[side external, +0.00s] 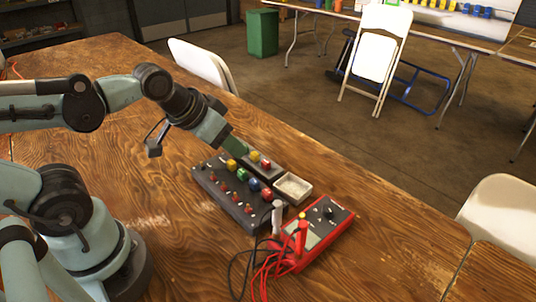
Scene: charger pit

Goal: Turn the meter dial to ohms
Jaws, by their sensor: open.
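A red meter (318,232) lies on the wooden table, right of centre in the side external view. Its dark dial (328,213) sits on its upper face; its markings are too small to read. Red and black leads run off the meter's left end. My gripper (236,147) is open, above the far end of a dark box with coloured knobs (235,191), up and to the left of the meter. It is apart from the dial.
Two upright probes, one grey (277,217) and one red (301,237), stand at the meter's left side. The table right of the meter is clear. White chairs (507,215) stand beyond the edge.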

